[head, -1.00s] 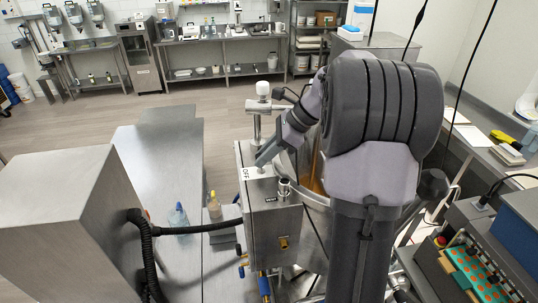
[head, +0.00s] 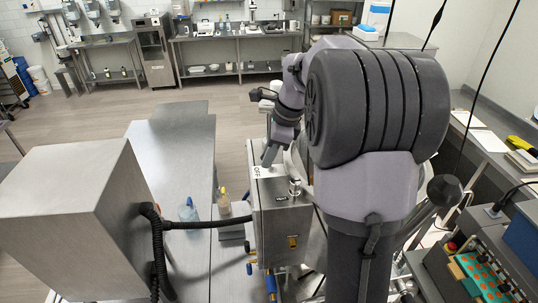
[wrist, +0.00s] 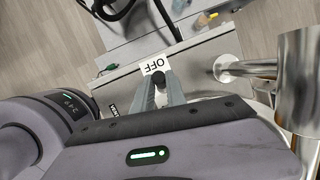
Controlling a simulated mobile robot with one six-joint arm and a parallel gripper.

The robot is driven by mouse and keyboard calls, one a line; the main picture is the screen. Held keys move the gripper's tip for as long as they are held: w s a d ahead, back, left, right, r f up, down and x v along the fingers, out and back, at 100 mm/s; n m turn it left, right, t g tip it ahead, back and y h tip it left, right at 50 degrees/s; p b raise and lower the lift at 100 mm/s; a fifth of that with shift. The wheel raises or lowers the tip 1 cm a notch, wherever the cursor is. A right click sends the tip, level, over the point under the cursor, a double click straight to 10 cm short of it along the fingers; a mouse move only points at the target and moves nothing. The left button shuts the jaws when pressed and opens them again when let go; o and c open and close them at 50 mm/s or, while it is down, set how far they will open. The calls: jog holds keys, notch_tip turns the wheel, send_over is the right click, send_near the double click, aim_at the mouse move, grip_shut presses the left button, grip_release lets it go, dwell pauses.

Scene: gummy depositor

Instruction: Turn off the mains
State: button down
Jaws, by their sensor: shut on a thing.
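The steel control box (head: 273,230) stands in the middle of the head view, with a white OFF label (head: 262,172) on its top. The label also shows in the wrist view (wrist: 155,65), upside down. My gripper (head: 268,158) reaches down to the box top right at the label. In the wrist view its two grey fingers (wrist: 160,88) are close together around a small dark piece, which looks like the mains switch handle. The fingers and the wrist hide most of that piece, so its turn angle cannot be read.
A short steel cylinder (head: 294,187) stands on the box top, right of the label. A black hose (head: 190,224) runs from the large steel cabinet (head: 75,210) to the box. Open floor lies behind.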

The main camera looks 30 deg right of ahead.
jog(key=shift+f, duration=0.1)
jog(key=c, duration=1.6)
grip_release()
jog(key=p+v, duration=0.1)
jog(key=v, duration=1.6)
jog(key=shift+r, duration=0.2)
